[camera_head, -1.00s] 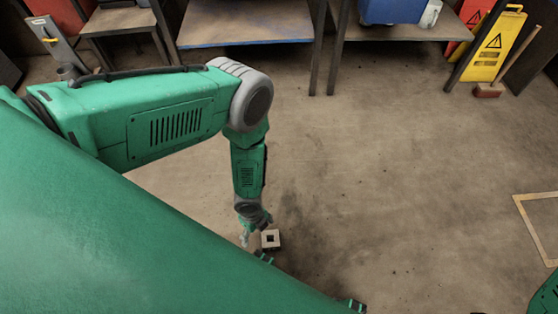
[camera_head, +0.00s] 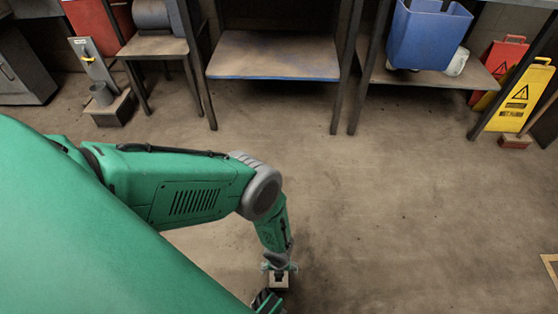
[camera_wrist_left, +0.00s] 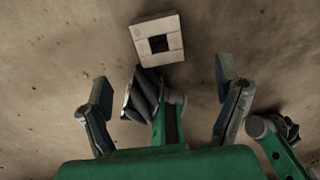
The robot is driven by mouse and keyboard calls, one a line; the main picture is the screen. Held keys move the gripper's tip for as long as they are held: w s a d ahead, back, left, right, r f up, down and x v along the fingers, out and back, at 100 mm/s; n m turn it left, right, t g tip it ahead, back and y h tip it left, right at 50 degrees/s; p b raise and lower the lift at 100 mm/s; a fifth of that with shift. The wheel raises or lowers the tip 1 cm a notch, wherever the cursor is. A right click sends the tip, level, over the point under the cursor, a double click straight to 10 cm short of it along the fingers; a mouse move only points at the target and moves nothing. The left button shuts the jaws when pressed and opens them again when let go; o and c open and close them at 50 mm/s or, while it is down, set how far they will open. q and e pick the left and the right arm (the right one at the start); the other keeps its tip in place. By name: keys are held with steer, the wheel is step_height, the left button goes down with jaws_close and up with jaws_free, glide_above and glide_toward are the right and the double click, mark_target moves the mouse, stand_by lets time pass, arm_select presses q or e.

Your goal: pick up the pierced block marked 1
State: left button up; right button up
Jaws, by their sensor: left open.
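The pierced block (camera_wrist_left: 142,35) is pale, with a dark square hole in its middle. It lies on the floor at the top centre of the left wrist view, beyond the fingertips. No number can be read on it. In the head view the block (camera_head: 279,283) shows small at the bottom, partly covered by my left gripper (camera_head: 279,267). In the wrist view my left gripper (camera_wrist_left: 165,85) is open and empty, its two fingers wide apart and the block apart from them. My right gripper is not in view.
Bare concrete floor (camera_head: 400,210) surrounds the block. Parts of my own legs show near the block in the wrist view. At the back stand a low shelf (camera_head: 270,55), a blue bin (camera_head: 425,35) and a yellow floor sign (camera_head: 522,95).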

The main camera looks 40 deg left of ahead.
arm_select(q)
step_height(320, 180, down, 6)
steer(key=b, duration=0.3)
steer(key=shift+d+b, duration=0.15)
steer(key=shift+b, duration=0.25)
steer(key=f+b, duration=0.2)
steer(key=f, duration=0.1)
steer(key=f+b, duration=0.1)
steer(key=f, duration=0.1)
steer(key=shift+s+a+b, duration=0.1)
steer(key=shift+a+b, duration=0.2)
steer(key=shift+b, duration=0.05)
steer(key=shift+d+r, duration=0.1)
steer(key=shift+d, duration=0.05)
steer(key=c, duration=1.5)
